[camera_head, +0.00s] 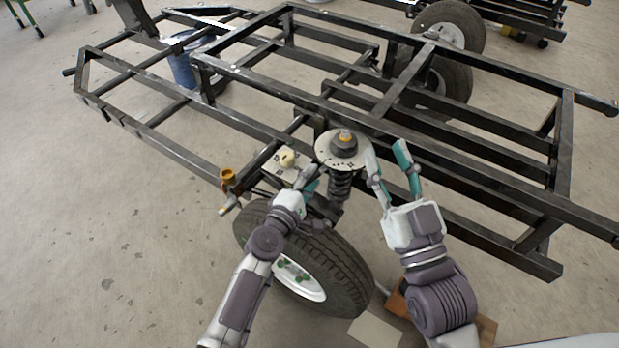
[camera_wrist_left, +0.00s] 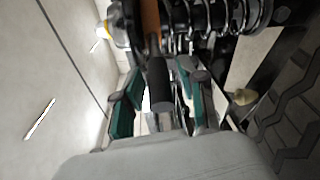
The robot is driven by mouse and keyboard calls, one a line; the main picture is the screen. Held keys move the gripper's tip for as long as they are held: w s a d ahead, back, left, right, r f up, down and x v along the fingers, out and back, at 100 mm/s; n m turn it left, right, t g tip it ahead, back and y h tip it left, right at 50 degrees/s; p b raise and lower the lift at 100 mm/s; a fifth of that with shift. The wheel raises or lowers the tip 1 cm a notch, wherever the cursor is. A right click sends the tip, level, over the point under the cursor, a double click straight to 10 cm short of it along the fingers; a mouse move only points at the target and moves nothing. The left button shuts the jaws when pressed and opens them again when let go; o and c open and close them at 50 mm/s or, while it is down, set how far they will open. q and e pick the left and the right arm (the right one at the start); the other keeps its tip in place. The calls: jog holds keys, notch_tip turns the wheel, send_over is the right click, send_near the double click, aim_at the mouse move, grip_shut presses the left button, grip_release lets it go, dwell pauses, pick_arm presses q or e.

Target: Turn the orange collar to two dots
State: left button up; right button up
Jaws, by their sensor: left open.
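The orange collar (camera_wrist_left: 151,18) shows in the left wrist view as an orange band beside the coil spring (camera_wrist_left: 222,14). A black handle (camera_wrist_left: 159,85) runs from it down between the fingers of my left gripper (camera_wrist_left: 160,97), which is open, with a teal pad on each side. In the head view my left gripper (camera_head: 308,180) is just left of the spring (camera_head: 340,187), partly hidden. A pale round plate (camera_head: 328,152) with dark marks sits on the spring, below an orange-and-dark top. My right gripper (camera_head: 388,152) is open and empty, right of the plate. The dots are too small to count.
The black tube frame (camera_head: 480,193) surrounds the spring behind and to the right. A tyre (camera_head: 335,262) stands below my left gripper. Open floor (camera_head: 100,230) lies further left.

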pick_arm(q)
jog(key=shift+s+a, duration=0.1)
jog(key=v, duration=1.1)
jog(key=shift+s+a, duration=0.15)
jog(key=shift+s, duration=0.15)
jog(key=shift+r, duration=0.1)
